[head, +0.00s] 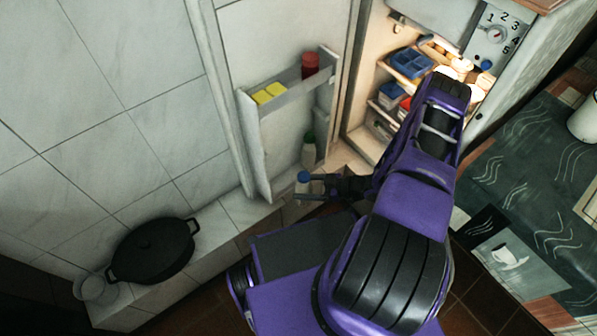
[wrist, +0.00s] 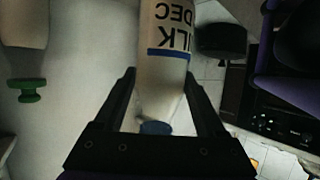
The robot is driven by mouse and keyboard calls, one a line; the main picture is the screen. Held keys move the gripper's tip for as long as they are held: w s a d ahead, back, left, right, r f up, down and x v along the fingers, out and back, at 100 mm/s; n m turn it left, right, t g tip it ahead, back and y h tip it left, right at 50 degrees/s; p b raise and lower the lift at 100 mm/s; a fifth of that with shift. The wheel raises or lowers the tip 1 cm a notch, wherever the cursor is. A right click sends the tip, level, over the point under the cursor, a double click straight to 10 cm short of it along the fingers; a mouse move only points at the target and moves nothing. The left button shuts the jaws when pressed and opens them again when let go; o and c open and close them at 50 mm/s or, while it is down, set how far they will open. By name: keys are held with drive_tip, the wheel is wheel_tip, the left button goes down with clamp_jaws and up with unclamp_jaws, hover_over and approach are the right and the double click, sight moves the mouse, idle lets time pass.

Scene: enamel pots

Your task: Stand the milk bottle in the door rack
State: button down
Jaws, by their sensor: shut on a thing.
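The milk bottle (wrist: 165,60) is pale with a blue band, dark lettering and a blue cap (wrist: 155,128). In the head view the milk bottle (head: 302,188) is upright or nearly so, beside the open fridge door's lower part. My gripper (head: 322,186) is shut on it; in the wrist view its two fingers (wrist: 157,88) stand either side of the bottle. The door rack (head: 290,80) on the open door's inner face holds a red-lidded jar (head: 310,64) and yellow blocks (head: 268,93). A green-capped bottle (head: 309,152) stands lower on the door. The milk bottle's base is hidden in the head view.
The lit fridge interior (head: 385,95) holds blue and red containers, partly hidden by my arm. A black pot (head: 152,250) and a glass (head: 90,288) sit on the tiled ledge at left. A dark patterned counter (head: 530,190) is at right.

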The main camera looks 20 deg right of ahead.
drive_tip(key=shift+w, duration=0.4)
drive_tip(key=shift+s+b, duration=0.1)
drive_tip(key=shift+b, duration=0.3)
drive_tip(key=shift+w, duration=0.25)
drive_tip(key=w+a+f, duration=0.2)
drive_tip(key=w, duration=0.3)
drive_tip(key=w+a+f, duration=0.2)
drive_tip(key=w, duration=0.3)
drive_tip(key=shift+w+a, duration=0.25)
drive_tip(key=shift+w, duration=0.05)
idle(0.7)
drive_tip(key=shift+c, duration=0.2)
unclamp_jaws()
drive_tip(key=shift+f, duration=0.15)
drive_tip(key=shift+o, duration=0.2)
drive_tip(key=s+d+r, duration=0.4)
drive_tip(key=s+d, duration=0.1)
drive_tip(key=d, duration=0.2)
drive_tip(key=s+d+r+y+p, duration=0.1)
drive_tip(key=s+d+r, duration=0.3)
drive_tip(key=d, duration=0.3)
drive_tip(key=shift+s+d+t, duration=0.3)
drive_tip(key=shift+s+t, duration=0.1)
